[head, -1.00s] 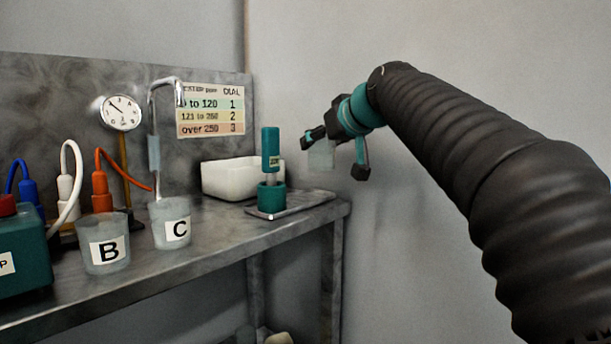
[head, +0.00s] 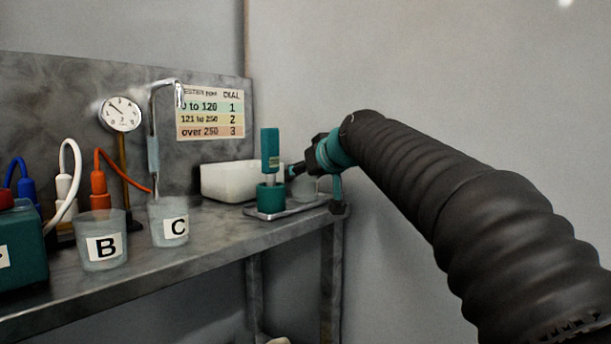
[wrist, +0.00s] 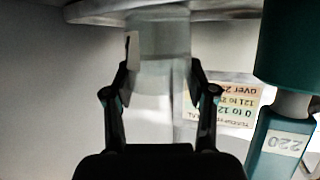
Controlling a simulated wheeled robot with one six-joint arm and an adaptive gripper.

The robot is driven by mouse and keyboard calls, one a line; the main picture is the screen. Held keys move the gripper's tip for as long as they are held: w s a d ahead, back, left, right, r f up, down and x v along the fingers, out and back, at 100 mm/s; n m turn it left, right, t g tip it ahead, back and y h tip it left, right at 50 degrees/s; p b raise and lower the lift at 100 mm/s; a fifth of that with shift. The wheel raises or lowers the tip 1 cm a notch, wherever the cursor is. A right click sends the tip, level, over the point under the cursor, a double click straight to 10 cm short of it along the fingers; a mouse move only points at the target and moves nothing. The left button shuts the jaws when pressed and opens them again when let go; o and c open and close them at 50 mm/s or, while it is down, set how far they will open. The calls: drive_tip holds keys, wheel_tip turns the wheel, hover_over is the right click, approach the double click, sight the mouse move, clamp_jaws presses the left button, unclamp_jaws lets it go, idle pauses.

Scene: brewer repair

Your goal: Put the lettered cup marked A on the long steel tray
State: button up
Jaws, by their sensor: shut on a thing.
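My gripper (head: 318,182) is shut on a translucent cup (head: 304,188) at the right end of the long steel tray (head: 282,213). The wrist view, which is upside down, shows the cup (wrist: 158,70) between both fingers (wrist: 160,92). A pale label edge shows on the cup's side, but I cannot read its letter. The cup's base is at the tray (wrist: 95,10); I cannot tell whether it touches. My gripper partly hides the cup in the head view.
A teal tester (head: 270,150) stands in a teal holder on the tray, close beside the cup. A white bin (head: 228,181) stands behind. Cups B (head: 105,250) and C (head: 172,228) stand left on the bench. The bench's right edge is close to my gripper.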

drive_tip(key=shift+f, duration=0.2)
drive_tip(key=o, duration=1.2)
drive_tip(key=shift+r, duration=0.15)
drive_tip(key=shift+s+d+r, duration=0.15)
drive_tip(key=v, duration=1.1)
drive_tip(key=shift+s+d+r, duration=0.1)
drive_tip(key=shift+s+r, duration=0.05)
drive_tip(key=shift+s, duration=0.15)
